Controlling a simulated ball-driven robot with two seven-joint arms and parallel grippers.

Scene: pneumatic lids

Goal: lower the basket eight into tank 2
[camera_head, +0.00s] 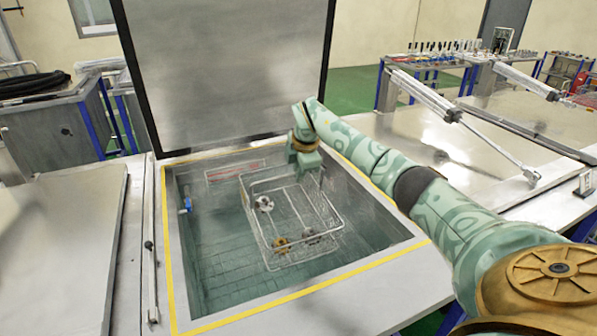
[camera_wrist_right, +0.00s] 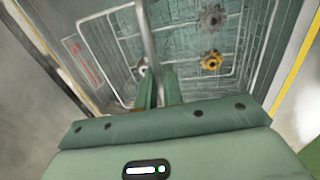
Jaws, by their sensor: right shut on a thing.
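The wire basket (camera_head: 291,222) hangs inside the open tank (camera_head: 215,255), holding three gear-like parts, two grey and one brass-coloured. My right gripper (camera_head: 306,170) is shut on the basket's upper rim or handle at its far side. In the right wrist view, the fingers (camera_wrist_right: 158,90) close on a metal bar of the basket (camera_wrist_right: 105,45), with a brass gear (camera_wrist_right: 211,60) and a grey gear (camera_wrist_right: 212,17) beyond. Whether the basket touches the tank floor cannot be told. No tank number is legible. My left gripper is not in view.
The tank's raised lid (camera_head: 230,65) stands upright behind it. A yellow line (camera_head: 300,291) borders the opening. A closed lid with pneumatic cylinders (camera_head: 425,95) lies to the right, and another flat lid (camera_head: 60,245) to the left. Tool benches (camera_head: 440,62) stand at the back.

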